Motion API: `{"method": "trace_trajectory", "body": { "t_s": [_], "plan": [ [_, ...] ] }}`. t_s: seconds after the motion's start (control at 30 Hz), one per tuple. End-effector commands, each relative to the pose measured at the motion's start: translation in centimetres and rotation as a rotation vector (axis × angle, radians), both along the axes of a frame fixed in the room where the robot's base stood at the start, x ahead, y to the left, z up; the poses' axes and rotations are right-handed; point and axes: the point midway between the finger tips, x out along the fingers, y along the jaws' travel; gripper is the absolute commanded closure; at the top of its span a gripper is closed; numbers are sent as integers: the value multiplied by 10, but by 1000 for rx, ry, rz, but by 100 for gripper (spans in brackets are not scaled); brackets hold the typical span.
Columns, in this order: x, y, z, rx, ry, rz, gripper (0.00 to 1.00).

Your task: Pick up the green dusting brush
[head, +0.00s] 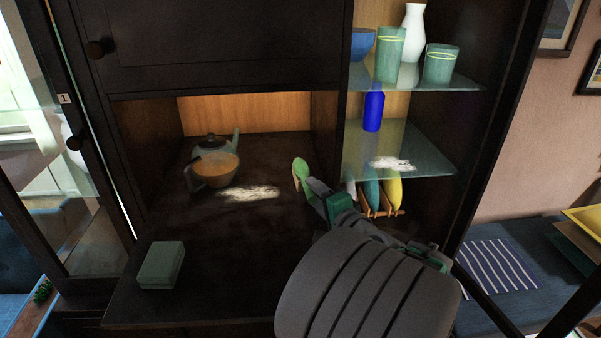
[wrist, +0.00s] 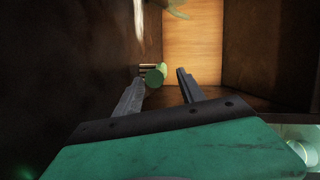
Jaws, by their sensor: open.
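The green dusting brush (head: 301,168) shows in the head view at the tip of my gripper (head: 314,188), with a light green oval head and a brown edge. In the wrist view, a green rounded end (wrist: 155,75) of what looks like the brush shows between the two fingers, closer to the left one, with pale bristle-like strips beside it. My gripper (wrist: 160,79) is open, with a gap between the right finger and the brush. I cannot tell whether the left finger touches it. The rest of the brush is hidden.
A rack (head: 388,213) with teal and yellow items stands right, under glass shelves (head: 420,150). The counter's front middle is clear.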

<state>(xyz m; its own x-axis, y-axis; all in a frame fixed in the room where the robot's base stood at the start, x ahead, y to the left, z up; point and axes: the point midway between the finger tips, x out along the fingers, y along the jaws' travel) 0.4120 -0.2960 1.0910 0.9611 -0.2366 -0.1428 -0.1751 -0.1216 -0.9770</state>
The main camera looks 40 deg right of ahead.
Motion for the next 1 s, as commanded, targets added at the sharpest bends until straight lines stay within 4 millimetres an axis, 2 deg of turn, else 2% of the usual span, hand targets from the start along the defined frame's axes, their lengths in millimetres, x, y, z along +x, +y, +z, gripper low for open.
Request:
{"method": "trace_trajectory", "body": {
  "t_s": [0.1, 0.2, 0.47, 1.0],
  "plan": [
    [23, -4, -5, 3, 2, 8, 53],
    [37, -8, -7, 1, 2, 6, 53],
    [41, -11, -10, -1, 0, 0, 53],
    [41, -11, -10, -1, 0, -1, 97]
  ]
}}
